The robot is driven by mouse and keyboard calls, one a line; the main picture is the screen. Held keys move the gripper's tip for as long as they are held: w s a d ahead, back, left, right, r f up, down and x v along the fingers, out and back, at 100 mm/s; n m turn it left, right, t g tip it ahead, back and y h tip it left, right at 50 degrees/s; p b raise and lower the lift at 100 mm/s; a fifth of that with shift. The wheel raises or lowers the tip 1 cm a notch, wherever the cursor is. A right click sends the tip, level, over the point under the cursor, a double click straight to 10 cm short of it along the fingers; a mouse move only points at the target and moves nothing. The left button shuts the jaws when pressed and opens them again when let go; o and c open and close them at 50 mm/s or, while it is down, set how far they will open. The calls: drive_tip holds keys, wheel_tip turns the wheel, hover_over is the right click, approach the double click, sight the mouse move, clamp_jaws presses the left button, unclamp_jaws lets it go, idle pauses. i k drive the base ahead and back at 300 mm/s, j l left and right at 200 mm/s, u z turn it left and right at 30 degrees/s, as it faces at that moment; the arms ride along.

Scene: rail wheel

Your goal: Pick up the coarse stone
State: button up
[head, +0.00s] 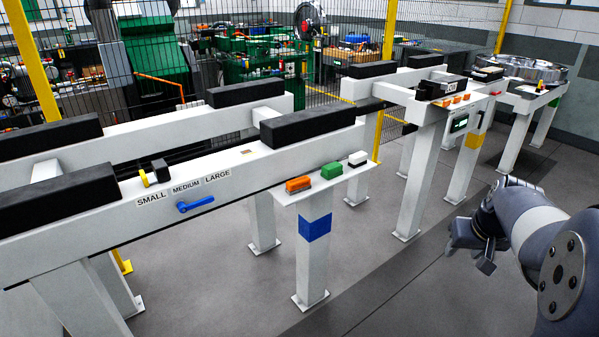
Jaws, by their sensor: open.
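Three small block-shaped stones lie in a row on a white shelf at the side of the near rail stand: an orange block (298,184), a green block (331,170) and a white block with a dark base (357,158). I cannot tell from this view which of them is the coarse stone. My gripper (469,259) is at the right, over the floor and well apart from the shelf. It is open, with nothing visible in it. It points down and to the left.
White rail stands with black pads (312,121) fill the left and middle. A blue handle (195,204) sits under the SMALL, MEDIUM, LARGE labels. Another stand behind carries orange pieces (450,101) and a metal wheel (522,70). The grey floor (400,275) between shelf and gripper is clear.

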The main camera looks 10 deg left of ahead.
sight(301, 185)
drive_tip(key=i+u, duration=0.25)
drive_tip(key=i, duration=0.15)
drive_tip(key=i+l+u, duration=0.2)
drive_tip(key=i, duration=0.25)
drive_tip(key=i+l+u, duration=0.1)
drive_tip(key=i+u, duration=0.15)
drive_tip(key=i, duration=0.15)
drive_tip(key=u, duration=0.65)
